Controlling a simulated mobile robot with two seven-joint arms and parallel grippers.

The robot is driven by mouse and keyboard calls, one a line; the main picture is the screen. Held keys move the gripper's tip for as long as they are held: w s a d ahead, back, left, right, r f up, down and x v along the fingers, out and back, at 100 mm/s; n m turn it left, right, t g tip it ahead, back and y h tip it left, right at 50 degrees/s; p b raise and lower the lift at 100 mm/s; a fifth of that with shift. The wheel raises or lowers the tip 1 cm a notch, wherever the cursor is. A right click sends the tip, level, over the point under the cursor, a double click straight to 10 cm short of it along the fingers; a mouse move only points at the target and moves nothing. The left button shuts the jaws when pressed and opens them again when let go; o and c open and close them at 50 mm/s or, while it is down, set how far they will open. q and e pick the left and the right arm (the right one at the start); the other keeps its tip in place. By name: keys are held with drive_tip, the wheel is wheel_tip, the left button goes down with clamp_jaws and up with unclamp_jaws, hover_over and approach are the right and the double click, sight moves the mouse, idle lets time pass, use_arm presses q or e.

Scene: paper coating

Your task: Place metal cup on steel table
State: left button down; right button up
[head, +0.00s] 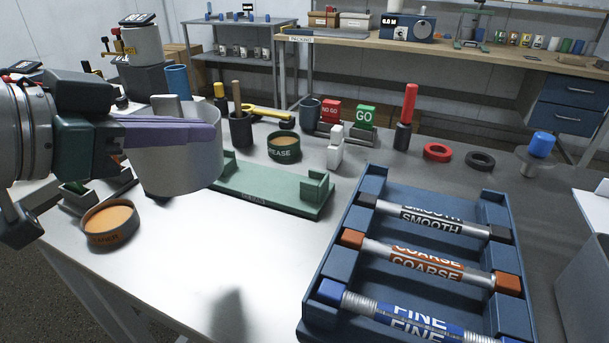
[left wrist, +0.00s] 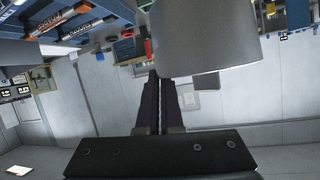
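The metal cup (head: 178,165) is a wide grey cylinder, held upright at the left of the head view. It also fills the upper right of the left wrist view (left wrist: 205,38). My left gripper (head: 212,132) has its dark purple fingers close together at the cup's upper wall. In the left wrist view the fingers (left wrist: 155,85) meet the cup's left edge, and it appears pinched there. The steel table (head: 200,270) lies below, with its front left area bare. The cup's base seems above the table; its exact height is hard to tell. My right gripper is not in view.
A green fixture (head: 265,195) stands just right of the cup. An orange-filled tin (head: 110,222) stands at front left. A blue rack (head: 330,250) with labelled rods fills the right. A grease tin (head: 284,148), red-handled tool (head: 409,105) and rings (head: 437,152) stand behind.

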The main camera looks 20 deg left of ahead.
use_arm(q)
drive_tip(key=shift+f+b, duration=2.1)
drive_tip(key=shift+f, duration=5.7)
drive_tip(key=shift+f, duration=0.1)
